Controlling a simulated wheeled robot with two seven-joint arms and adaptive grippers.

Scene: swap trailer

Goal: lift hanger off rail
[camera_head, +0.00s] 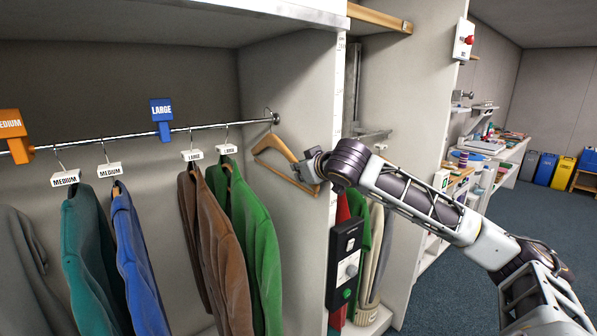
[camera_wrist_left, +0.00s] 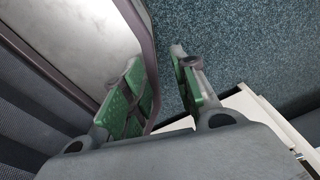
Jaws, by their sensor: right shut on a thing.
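A bare wooden hanger (camera_head: 285,171) is near the right end of the chrome rail (camera_head: 215,126) in the head view. Its hook is close to the rail's end bracket; I cannot tell whether it touches the rail. My right gripper (camera_head: 309,168) is shut on the hanger's right end, and the hanger is tilted down toward it. My left gripper (camera_wrist_left: 157,75) shows only in the left wrist view, with its green-padded fingers apart and nothing between them.
Several garments hang on the rail, including a brown jacket (camera_head: 212,235) and a green one (camera_head: 252,230). Size tags read MEDIUM and LARGE (camera_head: 161,110). A black control box (camera_head: 345,265) is on the partition edge below my right gripper. Open blue floor (camera_head: 455,285) lies to the right.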

